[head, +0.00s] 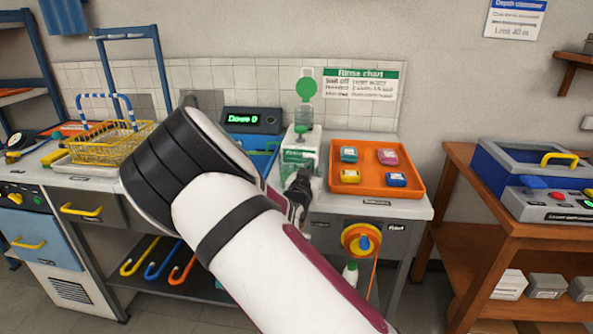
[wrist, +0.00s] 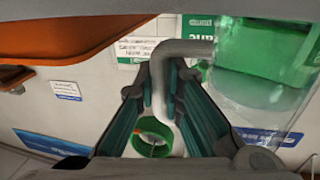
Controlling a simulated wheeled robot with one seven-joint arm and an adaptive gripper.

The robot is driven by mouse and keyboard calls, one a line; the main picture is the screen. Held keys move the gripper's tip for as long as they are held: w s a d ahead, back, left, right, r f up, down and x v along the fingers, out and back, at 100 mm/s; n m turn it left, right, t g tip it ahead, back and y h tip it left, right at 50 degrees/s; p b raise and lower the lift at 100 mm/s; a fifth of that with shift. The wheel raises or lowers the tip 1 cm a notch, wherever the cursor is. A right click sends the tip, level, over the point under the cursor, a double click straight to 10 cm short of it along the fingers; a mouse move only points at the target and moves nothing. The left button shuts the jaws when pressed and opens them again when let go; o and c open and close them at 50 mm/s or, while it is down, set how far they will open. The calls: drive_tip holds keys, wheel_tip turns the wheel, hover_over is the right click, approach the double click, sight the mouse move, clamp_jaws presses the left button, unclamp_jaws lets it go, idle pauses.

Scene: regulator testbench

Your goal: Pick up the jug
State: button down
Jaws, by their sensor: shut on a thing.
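The jug (wrist: 262,75) is clear with green showing in or through it, at the upper right of the wrist view. Its grey bent handle (wrist: 185,47) runs down between my fingers. My gripper (wrist: 170,80) is shut on this handle. In the head view the jug (head: 299,158) stands at the counter's middle, in front of a white dispenser (head: 303,137) with a green round top. My gripper (head: 300,192) is at its near side, partly hidden by my arm. I cannot tell whether the jug touches the counter.
An orange tray (head: 416,177) with several small coloured packs lies right of the jug. A display box (head: 251,121) stands behind left. A yellow wire basket (head: 107,143) is farther left.

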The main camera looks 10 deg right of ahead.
sight(316, 157)
drive_tip(key=shift+r, duration=0.1)
drive_tip(key=shift+s+r+p, duration=0.1)
drive_tip(key=shift+r+p, duration=0.2)
drive_tip(key=shift+r, duration=1.45)
drive_tip(key=s+d, duration=0.3)
drive_tip(key=s, duration=0.4)
drive_tip(key=s+d+r+p, duration=0.1)
drive_tip(key=s+d, duration=0.3)
drive_tip(key=s, duration=0.3)
drive_tip(key=shift+r, duration=0.15)
